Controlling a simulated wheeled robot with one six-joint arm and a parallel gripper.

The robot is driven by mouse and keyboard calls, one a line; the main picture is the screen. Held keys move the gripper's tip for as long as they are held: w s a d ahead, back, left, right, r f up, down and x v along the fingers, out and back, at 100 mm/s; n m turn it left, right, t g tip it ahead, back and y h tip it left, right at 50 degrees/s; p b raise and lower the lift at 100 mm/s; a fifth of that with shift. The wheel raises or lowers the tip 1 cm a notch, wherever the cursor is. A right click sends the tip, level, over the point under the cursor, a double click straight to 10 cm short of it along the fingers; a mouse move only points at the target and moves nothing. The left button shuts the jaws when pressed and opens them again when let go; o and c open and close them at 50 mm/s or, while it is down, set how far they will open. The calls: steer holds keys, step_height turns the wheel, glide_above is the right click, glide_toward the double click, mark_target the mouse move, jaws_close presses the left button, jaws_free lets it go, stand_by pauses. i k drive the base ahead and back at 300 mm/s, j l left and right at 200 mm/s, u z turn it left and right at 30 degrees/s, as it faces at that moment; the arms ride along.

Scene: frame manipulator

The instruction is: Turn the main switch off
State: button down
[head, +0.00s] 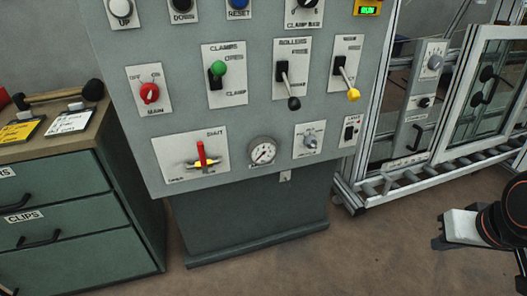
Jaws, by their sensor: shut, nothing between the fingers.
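The main switch (149,93) is a red rotary knob on a white plate at the left of the grey control panel (235,134). The plate reads OFF at upper left, ON at upper right and MAIN below. The knob is too small to tell for sure which mark it points at. My gripper (437,231) is at the lower right edge of the head view, shut and empty. It is far to the right of the switch and lower in the picture, touching nothing.
Nearby on the panel are a green-knobbed clamp lever (218,70), a red-handled valve (201,155), a gauge (262,152) and black and yellow levers. A lit RUN display (368,10) shows above. A green drawer cabinet (50,185) stands left, a roller conveyor (425,170) right. Floor in front is clear.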

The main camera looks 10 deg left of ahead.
mark_target(149, 93)
steer(key=u, duration=1.5)
